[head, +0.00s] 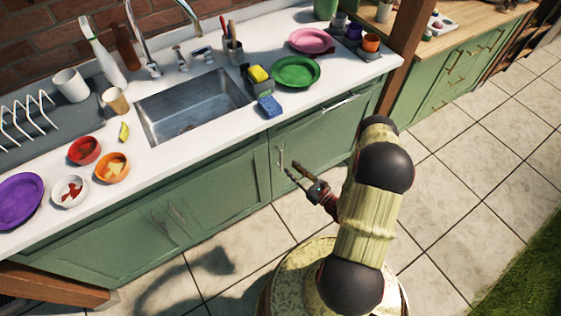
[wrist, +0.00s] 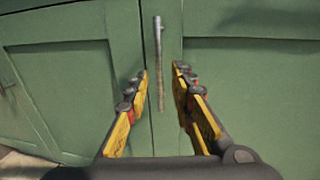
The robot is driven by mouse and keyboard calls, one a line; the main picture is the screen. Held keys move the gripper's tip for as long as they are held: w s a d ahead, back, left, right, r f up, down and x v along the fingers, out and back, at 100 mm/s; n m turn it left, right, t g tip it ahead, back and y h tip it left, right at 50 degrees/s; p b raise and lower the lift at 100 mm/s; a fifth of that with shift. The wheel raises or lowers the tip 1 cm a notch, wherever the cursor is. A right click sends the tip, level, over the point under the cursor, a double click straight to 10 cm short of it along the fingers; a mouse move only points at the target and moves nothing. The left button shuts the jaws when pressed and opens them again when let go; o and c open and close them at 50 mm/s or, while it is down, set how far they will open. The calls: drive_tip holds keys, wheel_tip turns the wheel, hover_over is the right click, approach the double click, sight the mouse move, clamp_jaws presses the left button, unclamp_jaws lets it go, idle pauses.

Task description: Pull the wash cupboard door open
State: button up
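The green wash cupboard stands under the white counter, and its right door (head: 318,133) is shut. A slim vertical metal handle (head: 280,152) is near this door's left edge. In the wrist view the handle (wrist: 159,45) stands upright in the middle, with its lower part between the fingers in the picture. My gripper (head: 291,167) is in front of the handle in the head view. Its yellow and dark fingers (wrist: 162,73) are spread on either side of the handle, open and empty. I cannot tell how far the fingertips are from the door surface.
The counter above holds a sink (head: 192,108), a blue sponge (head: 269,107), a green plate (head: 296,72) and several bowls. More green doors (head: 120,240) extend to the left. The tiled floor (head: 450,190) on the right is clear. A wooden post (head: 405,55) stands at the counter's right end.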

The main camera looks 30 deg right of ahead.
sight(281, 160)
drive_tip(key=b+x, duration=0.1)
drive_tip(key=x, duration=0.6)
drive_tip(key=shift+w+a+b, duration=0.1)
drive_tip(key=shift+w+b, duration=0.1)
drive_tip(key=shift+b, duration=0.15)
clamp_jaws()
idle(0.6)
